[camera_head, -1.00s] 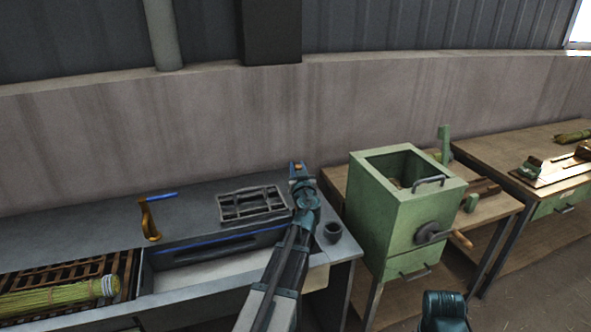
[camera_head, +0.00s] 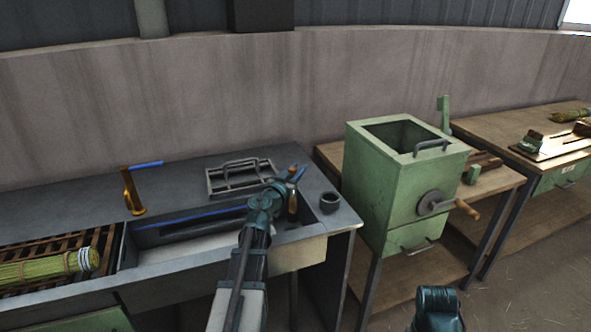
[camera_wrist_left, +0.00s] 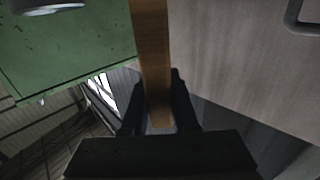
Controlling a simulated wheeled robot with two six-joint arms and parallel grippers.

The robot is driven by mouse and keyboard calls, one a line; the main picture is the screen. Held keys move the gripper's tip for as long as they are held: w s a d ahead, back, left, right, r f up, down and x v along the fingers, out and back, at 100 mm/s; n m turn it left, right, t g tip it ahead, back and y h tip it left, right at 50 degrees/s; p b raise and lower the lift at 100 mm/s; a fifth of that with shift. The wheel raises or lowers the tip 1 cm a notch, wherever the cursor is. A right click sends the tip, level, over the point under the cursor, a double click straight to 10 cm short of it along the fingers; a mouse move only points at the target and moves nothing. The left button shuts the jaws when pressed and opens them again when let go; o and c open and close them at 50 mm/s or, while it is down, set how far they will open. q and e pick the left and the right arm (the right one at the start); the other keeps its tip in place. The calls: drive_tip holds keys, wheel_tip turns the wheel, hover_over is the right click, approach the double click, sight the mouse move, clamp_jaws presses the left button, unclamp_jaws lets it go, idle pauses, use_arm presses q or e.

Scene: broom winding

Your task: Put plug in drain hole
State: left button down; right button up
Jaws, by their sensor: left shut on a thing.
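My left gripper (camera_head: 290,185) is shut on a brown, wooden-looking upright piece (camera_head: 292,204), over the right end of the sink trough (camera_head: 190,243). In the left wrist view the piece (camera_wrist_left: 152,55) is a long bar between the two dark fingers. I cannot tell from its visible part whether it is the plug. No drain hole shows; my arm covers part of the trough. My right gripper cannot be made out.
A dark round cup (camera_head: 330,202) stands on the counter right of the gripper. A brass tap (camera_head: 131,192) with a blue lever stands left. A green cranked box (camera_head: 385,185) stands right, and a straw bundle (camera_head: 45,268) lies left.

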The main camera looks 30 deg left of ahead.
use_arm(q)
drive_tip(key=shift+f, duration=0.15)
wheel_tip(320, 180, down, 6)
drive_tip(key=b, duration=0.5)
drive_tip(key=shift+r+b, duration=0.25)
drive_tip(key=shift+b, duration=0.15)
drive_tip(key=shift+f+b, duration=0.6)
idle(1.0)
drive_tip(key=c, duration=1)
unclamp_jaws()
drive_tip(key=shift+o, duration=0.2)
drive_tip(key=shift+s, duration=0.1)
